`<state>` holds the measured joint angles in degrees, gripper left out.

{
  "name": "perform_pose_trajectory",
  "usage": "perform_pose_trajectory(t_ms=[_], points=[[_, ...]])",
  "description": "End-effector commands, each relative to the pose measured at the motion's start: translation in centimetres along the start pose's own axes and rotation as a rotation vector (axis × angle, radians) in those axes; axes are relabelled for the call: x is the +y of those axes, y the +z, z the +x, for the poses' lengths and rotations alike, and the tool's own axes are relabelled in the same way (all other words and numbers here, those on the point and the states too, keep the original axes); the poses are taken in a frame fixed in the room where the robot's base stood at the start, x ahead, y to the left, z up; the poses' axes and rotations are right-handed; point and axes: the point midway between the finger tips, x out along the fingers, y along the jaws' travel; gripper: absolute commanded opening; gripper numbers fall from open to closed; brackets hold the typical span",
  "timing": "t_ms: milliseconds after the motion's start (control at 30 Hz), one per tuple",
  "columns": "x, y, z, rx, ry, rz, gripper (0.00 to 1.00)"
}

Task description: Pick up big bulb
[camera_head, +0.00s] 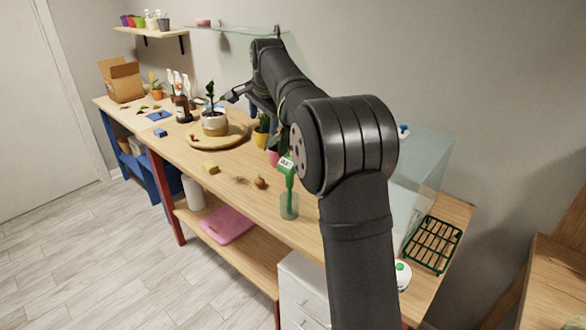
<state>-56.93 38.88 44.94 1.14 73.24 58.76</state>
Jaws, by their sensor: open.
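A brown, onion-shaped bulb (260,183) lies on the wooden bench top (190,160), near the front edge at the middle of the picture. It looks like the big bulb. My gripper (224,98) is open, small in the view, at the far end of my arm. It is over the back part of the bench, beside the plant in the white pot (214,117), well away from the bulb. Nothing shows between its fingers. My arm covers part of the bench on the right.
A small brown tangle (240,180) and a yellow block (210,167) lie left of the bulb. The white pot stands on a round wooden board (233,138). A green rack (433,245) lies far right.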

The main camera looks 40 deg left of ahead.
Motion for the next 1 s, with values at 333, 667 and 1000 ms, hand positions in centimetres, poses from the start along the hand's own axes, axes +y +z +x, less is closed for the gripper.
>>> perform_pose_trajectory(t_ms=[333,667,1000], points=[[0.9,3.6,10.7,0.242,0.07,-0.381,0.63],[0.9,6.6,16.2,0.352,0.066,-0.679,0.63],[0.6,4.4,22.2,0.351,0.066,-0.676,0.63]])
